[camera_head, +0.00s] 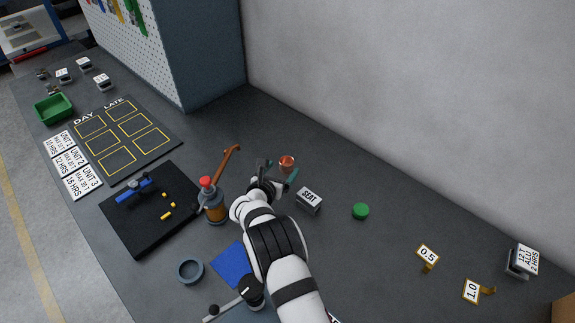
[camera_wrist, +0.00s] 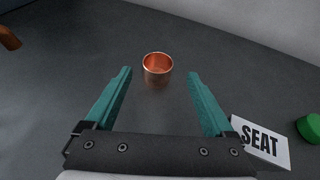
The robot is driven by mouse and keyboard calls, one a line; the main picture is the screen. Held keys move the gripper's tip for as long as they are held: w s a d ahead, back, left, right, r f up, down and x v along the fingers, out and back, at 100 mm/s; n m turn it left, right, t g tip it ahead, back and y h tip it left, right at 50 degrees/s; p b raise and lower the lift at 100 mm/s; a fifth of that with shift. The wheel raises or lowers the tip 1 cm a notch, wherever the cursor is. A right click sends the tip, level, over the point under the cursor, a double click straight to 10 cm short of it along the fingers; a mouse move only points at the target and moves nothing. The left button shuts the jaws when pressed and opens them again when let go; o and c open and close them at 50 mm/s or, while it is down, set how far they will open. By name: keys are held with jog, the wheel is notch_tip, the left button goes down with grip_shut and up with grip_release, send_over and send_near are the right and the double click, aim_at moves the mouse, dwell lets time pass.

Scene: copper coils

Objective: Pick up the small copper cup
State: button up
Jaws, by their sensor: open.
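The small copper cup (camera_head: 287,163) stands upright on the dark bench top, near the wall. In the wrist view the cup (camera_wrist: 158,68) is just beyond my fingertips, roughly midway between them, with its open mouth facing up. My gripper (camera_head: 278,175) is open and empty, with teal fingers on either side of the line to the cup. The gripper (camera_wrist: 160,72) does not visibly touch the cup.
A SEAT sign block (camera_head: 309,200) stands close on the right, with a green disc (camera_head: 361,211) beyond it. A red-capped bottle (camera_head: 213,202) and a brown-handled tool (camera_head: 227,159) are on the left. The bench behind the cup is clear up to the wall.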

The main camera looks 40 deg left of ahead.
aim_at(286, 164)
jog(key=x, duration=0.5)
jog(key=shift+a+f, duration=0.2)
jog(key=shift+f, duration=0.05)
grip_shut()
